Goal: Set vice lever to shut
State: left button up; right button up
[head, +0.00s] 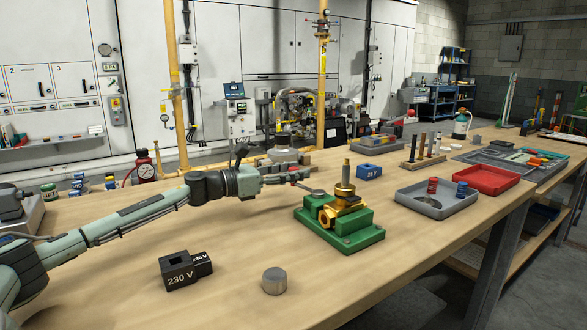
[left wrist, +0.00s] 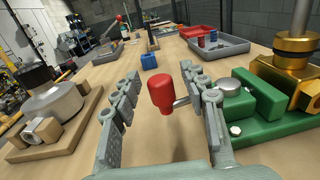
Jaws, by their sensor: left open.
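The green vice (head: 345,238) stands on the bench and holds a brass fitting (head: 343,200) with an upright stem; it also shows in the left wrist view (left wrist: 262,130). In the left wrist view, a lever with a red knob (left wrist: 162,90) and a short metal rod reaches out from the vice's left side. My left gripper (head: 312,182) is at the left of the vice in the head view. In the left wrist view its open fingers (left wrist: 162,80) stand on either side of the red knob, with a gap on the left. My right gripper is out of view.
A black 230 V block (head: 180,270) and a grey cylinder (head: 274,281) lie on the near bench. A blue 24 V block (head: 369,170) is behind the vice. Grey (head: 437,212) and red (head: 485,189) trays stand to the right. A wooden-based device (left wrist: 50,135) sits left of my gripper.

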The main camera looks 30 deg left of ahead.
pick_arm(q)
jog(key=shift+w, duration=0.1)
grip_shut()
dwell(0.3)
